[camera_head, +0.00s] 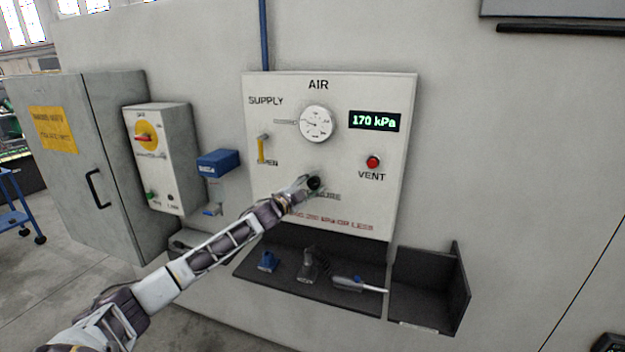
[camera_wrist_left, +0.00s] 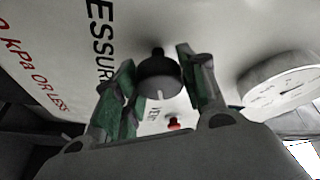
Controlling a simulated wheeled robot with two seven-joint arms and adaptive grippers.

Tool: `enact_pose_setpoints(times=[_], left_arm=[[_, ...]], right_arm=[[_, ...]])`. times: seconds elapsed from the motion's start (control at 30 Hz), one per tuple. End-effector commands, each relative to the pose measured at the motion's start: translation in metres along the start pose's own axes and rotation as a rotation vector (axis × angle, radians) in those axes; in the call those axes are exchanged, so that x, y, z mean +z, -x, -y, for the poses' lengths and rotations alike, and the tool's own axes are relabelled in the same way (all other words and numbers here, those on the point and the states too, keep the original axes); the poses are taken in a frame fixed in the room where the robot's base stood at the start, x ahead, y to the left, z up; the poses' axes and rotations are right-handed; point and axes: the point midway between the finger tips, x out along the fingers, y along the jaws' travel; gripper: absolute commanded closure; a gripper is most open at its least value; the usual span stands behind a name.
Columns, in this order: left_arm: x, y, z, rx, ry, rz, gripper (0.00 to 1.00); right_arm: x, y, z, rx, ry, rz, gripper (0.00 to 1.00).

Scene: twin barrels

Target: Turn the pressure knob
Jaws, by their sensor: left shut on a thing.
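The black pressure knob (camera_head: 314,184) sits low in the middle of the white AIR panel (camera_head: 350,88). My left gripper (camera_head: 306,183) reaches it from the lower left and is shut on it. In the left wrist view, the knob (camera_wrist_left: 159,77) with a white index mark stands between the two green-padded fingers (camera_wrist_left: 158,88). The round gauge (camera_head: 316,123) is above the knob, and the digital display (camera_head: 375,121) reads 170 kPa. My gripper hides part of the PRESSURE label. My right gripper is not in view.
A yellow supply lever (camera_head: 262,149) is left of the knob at OPEN. A red vent button (camera_head: 373,162) is to the right. Below, a dark shelf (camera_head: 250,272) holds several tools, beside an empty dark bin (camera_head: 428,283). A switch box (camera_head: 160,160) and grey cabinet (camera_head: 110,150) stand left.

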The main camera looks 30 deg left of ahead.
Motion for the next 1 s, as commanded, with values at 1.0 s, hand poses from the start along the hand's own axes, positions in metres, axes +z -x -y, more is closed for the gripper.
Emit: enact_pose_setpoints(times=[1.0], left_arm=[[-0.001,0.000,-0.001,0.085,-0.206,0.017,0.83]], right_arm=[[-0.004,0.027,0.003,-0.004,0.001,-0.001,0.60]])
